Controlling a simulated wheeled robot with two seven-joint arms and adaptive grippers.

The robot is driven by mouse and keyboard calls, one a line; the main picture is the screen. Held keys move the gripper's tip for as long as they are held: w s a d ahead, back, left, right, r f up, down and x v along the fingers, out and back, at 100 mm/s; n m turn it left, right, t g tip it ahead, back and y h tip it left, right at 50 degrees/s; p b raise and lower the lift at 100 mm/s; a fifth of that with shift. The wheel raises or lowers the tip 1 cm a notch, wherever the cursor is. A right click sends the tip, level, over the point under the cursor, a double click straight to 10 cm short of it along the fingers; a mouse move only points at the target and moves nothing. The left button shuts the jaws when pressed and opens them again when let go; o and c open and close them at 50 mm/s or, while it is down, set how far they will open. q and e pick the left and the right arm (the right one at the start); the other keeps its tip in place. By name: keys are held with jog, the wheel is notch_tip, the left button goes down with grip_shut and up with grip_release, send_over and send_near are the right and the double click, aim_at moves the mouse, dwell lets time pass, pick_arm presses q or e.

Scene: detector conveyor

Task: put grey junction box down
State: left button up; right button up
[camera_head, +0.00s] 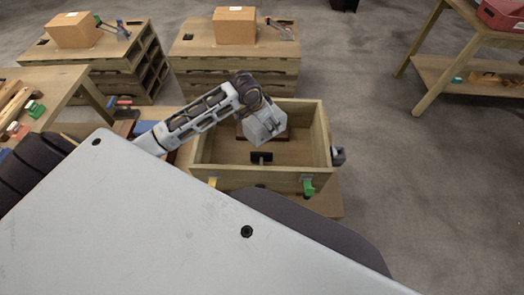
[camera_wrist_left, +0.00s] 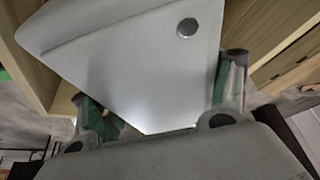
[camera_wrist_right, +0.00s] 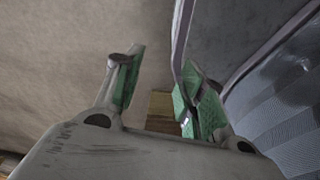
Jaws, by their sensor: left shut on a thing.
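The grey junction box (camera_wrist_left: 130,60) fills the upper middle of the left wrist view, a pale block with a round dark screw. My left gripper (camera_wrist_left: 160,100) is shut on it, with one green pad at each side. In the head view my left gripper (camera_head: 259,112) is over the wooden crate (camera_head: 240,178), the grey box (camera_head: 265,128) at its lower end. I cannot tell whether the box touches the crate floor. My right gripper (camera_wrist_right: 157,78) is open and empty in the right wrist view and is not visible in the head view.
A dark piece (camera_head: 261,157) lies on the crate floor. Cardboard boxes (camera_head: 234,25) (camera_head: 74,30) stand on wooden benches behind. A table with a red bin (camera_head: 504,15) is at the right. Floor right of the crate is clear.

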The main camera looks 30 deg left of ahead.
pick_arm(q)
jog(key=shift+w+a+f+m+h, duration=0.2)
jog(key=shift+w+m+h, duration=0.05)
jog(key=shift+m, duration=0.35)
jog(key=shift+w+a+f+m+h, duration=0.15)
jog(key=shift+w+f+m+h, duration=0.1)
jog(key=shift+m, duration=0.35)
jog(key=shift+a+f+m+g, duration=0.1)
jog(key=shift+m+g, duration=0.2)
jog(key=shift+m, duration=0.2)
jog(key=shift+w+a+f+m+g+h, duration=0.15)
jog(key=shift+f+m+g+h, duration=0.1)
jog(key=shift+m, duration=0.5)
jog(key=shift+w+a+f+m+g+h, duration=0.1)
jog(key=shift+a+m+g+h, duration=0.1)
jog(key=shift+m, duration=0.5)
jog(key=shift+w+a+f+m+g+h, duration=0.15)
jog(key=shift+f+m+g, duration=0.1)
jog(key=shift+m, duration=0.5)
pick_arm(e)
jog(key=s+d+f, duration=0.2)
jog(key=s+d, duration=0.1)
jog(key=s, duration=0.3)
jog(key=shift+s+f, duration=0.15)
pick_arm(q)
notch_tip(320, 180, down, 6)
jog(key=shift+f, duration=0.15)
